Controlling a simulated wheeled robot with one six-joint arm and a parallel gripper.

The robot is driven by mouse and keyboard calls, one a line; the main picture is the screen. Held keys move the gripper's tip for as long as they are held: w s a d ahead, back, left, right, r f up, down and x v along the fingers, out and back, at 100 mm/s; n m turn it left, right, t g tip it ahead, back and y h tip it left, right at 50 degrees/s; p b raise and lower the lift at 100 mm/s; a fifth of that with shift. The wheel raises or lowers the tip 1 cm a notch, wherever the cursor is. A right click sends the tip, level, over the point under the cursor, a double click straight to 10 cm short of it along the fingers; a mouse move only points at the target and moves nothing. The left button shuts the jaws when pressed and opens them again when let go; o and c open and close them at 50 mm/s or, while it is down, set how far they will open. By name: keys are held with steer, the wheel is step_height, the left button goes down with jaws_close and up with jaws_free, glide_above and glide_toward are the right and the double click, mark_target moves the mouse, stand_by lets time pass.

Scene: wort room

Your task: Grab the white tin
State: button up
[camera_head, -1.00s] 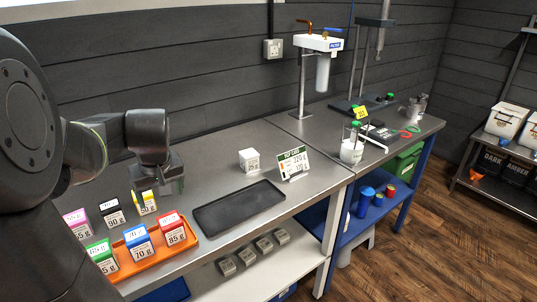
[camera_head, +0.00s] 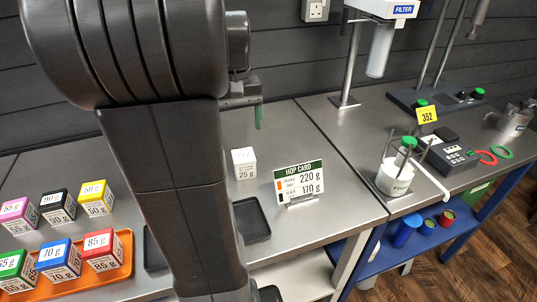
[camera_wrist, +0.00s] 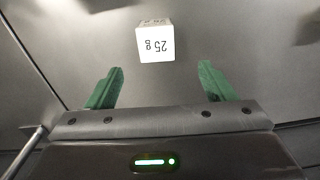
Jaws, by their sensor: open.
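The white tin (camera_head: 244,163), a small cube marked 25 g, stands on the grey steel bench left of the hop card. In the wrist view the white tin (camera_wrist: 155,43) lies ahead of my gripper (camera_wrist: 160,85), roughly midway between the lines of its green fingers. My gripper is open and empty, with a clear gap to the tin. In the head view my gripper (camera_head: 258,112) shows only partly, above and behind the tin; my arm hides the rest.
The hop card (camera_head: 300,182) stands close to the tin's right. A black tray (camera_head: 252,220) lies in front, partly hidden by my arm. Coloured tins sit at the left, several on an orange tray (camera_head: 118,270). A filter unit (camera_head: 380,40) stands behind on the right.

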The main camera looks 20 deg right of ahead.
mark_target(241, 155)
step_height(241, 155, down, 8)
steer(key=shift+f+b, duration=0.2)
steer(key=shift+b, duration=0.2)
steer(key=shift+w+d+f, duration=0.1)
steer(key=shift+d+f, duration=0.1)
steer(key=shift+f, duration=1.15)
steer(key=shift+w+d+f, duration=0.1)
steer(key=shift+d+f, duration=0.05)
steer(key=shift+f, duration=1.15)
steer(key=shift+s, duration=0.1)
